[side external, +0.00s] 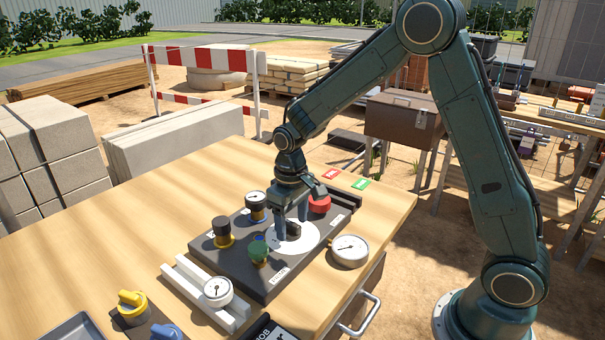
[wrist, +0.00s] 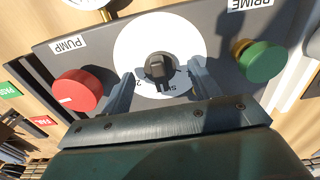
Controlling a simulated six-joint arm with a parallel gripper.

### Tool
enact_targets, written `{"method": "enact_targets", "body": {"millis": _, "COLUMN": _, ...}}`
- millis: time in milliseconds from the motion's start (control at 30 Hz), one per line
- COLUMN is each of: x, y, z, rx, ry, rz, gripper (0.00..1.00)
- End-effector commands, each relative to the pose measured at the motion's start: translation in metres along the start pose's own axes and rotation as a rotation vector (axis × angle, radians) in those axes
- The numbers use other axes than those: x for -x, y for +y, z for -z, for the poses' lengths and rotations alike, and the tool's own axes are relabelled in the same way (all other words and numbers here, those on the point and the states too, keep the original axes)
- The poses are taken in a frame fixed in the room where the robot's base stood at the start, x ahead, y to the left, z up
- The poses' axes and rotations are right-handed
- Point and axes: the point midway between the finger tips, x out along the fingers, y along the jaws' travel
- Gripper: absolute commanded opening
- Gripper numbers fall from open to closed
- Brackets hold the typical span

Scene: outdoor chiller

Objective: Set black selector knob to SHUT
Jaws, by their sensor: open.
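The black selector knob (wrist: 160,68) sits at the middle of a round white dial on a dark panel. Its dial (side external: 298,238) shows in the side view, with the knob (side external: 293,230) partly behind my fingers. Part of the dial lettering is hidden by the knob and fingers in the wrist view. My gripper (wrist: 160,85) is open, pointing down over the dial, with one finger on each side of the knob. I cannot tell whether either finger touches it. My gripper (side external: 290,222) also shows low over the panel in the side view.
On the panel, a red knob (wrist: 77,90) by the PUMP label and a green knob (wrist: 262,62) by the PRIME label flank the dial. Black-topped fittings (side external: 221,230) stand at its far left. A gauge (side external: 349,250) lies at right.

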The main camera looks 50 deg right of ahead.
Motion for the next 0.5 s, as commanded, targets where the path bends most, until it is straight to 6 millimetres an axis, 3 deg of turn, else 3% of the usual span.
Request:
{"method": "enact_targets", "body": {"millis": 267, "x": 0.003, "y": 0.0, "z": 0.0, "rx": 0.001, "ry": 0.0, "rz": 0.0, "gripper": 0.62}}
{"method": "enact_targets", "body": {"millis": 500, "x": 0.019, "y": 0.0, "z": 0.0, "rx": 0.001, "ry": 0.002, "rz": 0.0, "gripper": 0.62}}
